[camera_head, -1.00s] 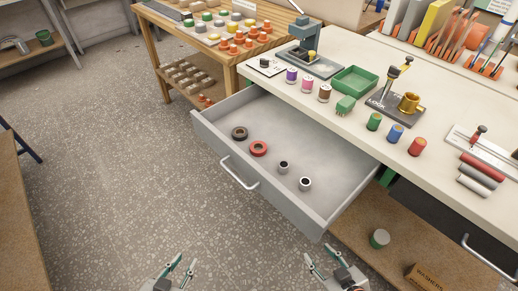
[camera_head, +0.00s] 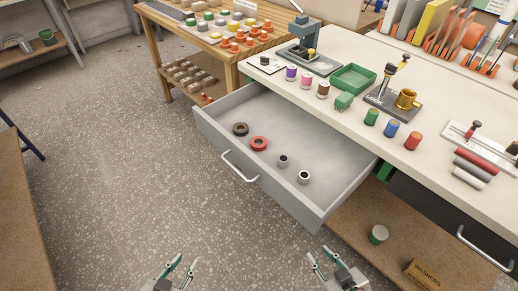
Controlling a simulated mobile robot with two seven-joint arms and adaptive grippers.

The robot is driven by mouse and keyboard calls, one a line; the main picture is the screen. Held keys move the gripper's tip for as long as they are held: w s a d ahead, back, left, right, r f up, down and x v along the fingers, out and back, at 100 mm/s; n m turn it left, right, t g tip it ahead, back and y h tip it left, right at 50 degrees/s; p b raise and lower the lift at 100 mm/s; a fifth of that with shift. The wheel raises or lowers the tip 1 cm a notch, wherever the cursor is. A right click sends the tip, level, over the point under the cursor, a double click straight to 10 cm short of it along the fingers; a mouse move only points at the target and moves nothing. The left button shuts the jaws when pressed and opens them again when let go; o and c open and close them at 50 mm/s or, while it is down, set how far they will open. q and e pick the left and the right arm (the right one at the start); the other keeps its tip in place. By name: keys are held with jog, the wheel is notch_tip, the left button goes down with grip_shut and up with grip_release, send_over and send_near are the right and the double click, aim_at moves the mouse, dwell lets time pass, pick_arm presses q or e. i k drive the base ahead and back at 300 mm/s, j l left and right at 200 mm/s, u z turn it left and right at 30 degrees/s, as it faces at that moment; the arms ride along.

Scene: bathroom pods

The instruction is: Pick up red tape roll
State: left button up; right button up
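The red tape roll (camera_head: 259,143) lies flat in the open grey drawer (camera_head: 312,150), toward its left end. My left gripper (camera_head: 182,264) is open and empty at the bottom of the view, over the floor. My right gripper (camera_head: 320,260) is open and empty at the bottom, in front of the drawer's near corner. Both are well apart from the red tape roll.
The drawer's front has a metal handle (camera_head: 238,167). Above it, the white bench (camera_head: 440,135) holds several spools, a green tray (camera_head: 353,78) and a clamp stand. A wooden shelf with a washers box (camera_head: 422,275) is lower right. The floor left of the drawer is clear.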

aim_at(258, 148)
jog(key=k+l+z, duration=0.1)
jog(key=k+z, duration=0.3)
jog(key=k, duration=0.15)
jog(key=z, duration=1.55)
jog(key=k+j+z, duration=0.1)
jog(key=j+z, duration=0.2)
jog(key=j, duration=1.2)
jog(key=k+j, duration=0.15)
jog(key=j, duration=1.1)
jog(key=k+j+z, duration=0.1)
jog(key=j, duration=0.15)
jog(key=k+j, duration=0.1)
jog(key=i+j, duration=0.1)
jog(key=j, duration=0.65)
jog(key=l+u, duration=0.1)
jog(key=l, duration=0.4)
jog(key=k, duration=0.05)
